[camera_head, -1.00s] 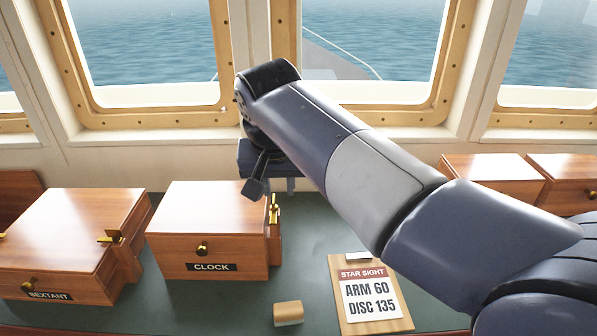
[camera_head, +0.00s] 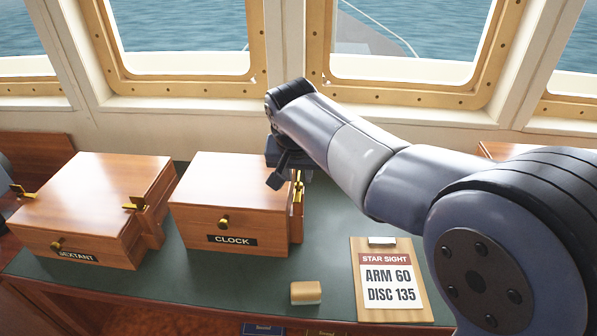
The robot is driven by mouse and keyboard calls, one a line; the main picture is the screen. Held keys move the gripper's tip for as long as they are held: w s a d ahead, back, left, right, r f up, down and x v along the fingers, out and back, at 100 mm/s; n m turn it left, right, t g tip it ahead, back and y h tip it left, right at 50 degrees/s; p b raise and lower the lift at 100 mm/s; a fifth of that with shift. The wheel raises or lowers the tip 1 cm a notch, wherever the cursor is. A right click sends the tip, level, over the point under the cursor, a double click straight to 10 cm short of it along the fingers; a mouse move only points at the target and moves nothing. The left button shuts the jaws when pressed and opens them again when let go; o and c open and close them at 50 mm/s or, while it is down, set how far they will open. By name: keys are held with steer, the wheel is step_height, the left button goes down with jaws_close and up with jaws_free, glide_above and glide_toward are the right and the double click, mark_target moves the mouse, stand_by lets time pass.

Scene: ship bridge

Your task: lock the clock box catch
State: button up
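The clock box (camera_head: 230,190) is a reddish wooden box with a closed lid, a brass knob and a black CLOCK label on its front. Its brass catch (camera_head: 298,190) is on the right side, partly hidden by my gripper. My gripper (camera_head: 280,178) points down beside the box's right side, close to the catch. One dark finger shows near the lid's right edge; the other is mostly hidden by the arm. I cannot tell whether the fingers touch the catch, or whether the catch is locked.
The sextant box (camera_head: 95,200) stands to the left, with brass catches on its sides. A small wooden block (camera_head: 305,292) and a STAR SIGHT clipboard (camera_head: 390,285) lie on the green counter (camera_head: 335,240). Windows rise behind. Another wooden box is partly hidden behind my arm.

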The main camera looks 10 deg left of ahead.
steer(key=shift+f, duration=0.1)
steer(key=shift+c, duration=0.4)
jaws_close()
steer(key=m+h+p, duration=0.1)
steer(key=m, duration=0.3)
steer(key=shift+a, duration=0.15)
steer(key=m+h, duration=0.1)
steer(key=m, duration=0.2)
steer(key=shift+w+a+m+g+h+p, duration=0.1)
steer(key=shift+m+g+h+p, duration=0.2)
steer(key=shift+g+h+p, duration=0.1)
steer(key=m+g+p, duration=0.1)
steer(key=m, duration=0.1)
steer(key=m+h+p, duration=0.1)
steer(key=m, duration=0.2)
steer(key=shift+w+g, duration=0.1)
steer(key=shift+g, duration=0.3)
steer(key=m+p, duration=0.1)
steer(key=m, duration=0.1)
steer(key=m+g+p, duration=0.1)
steer(key=m, duration=0.2)
steer(key=shift+w+a+g+h, duration=0.1)
steer(key=shift+w+g+h, duration=0.05)
steer(key=shift+g+h, duration=0.2)
steer(key=shift+m, duration=0.3)
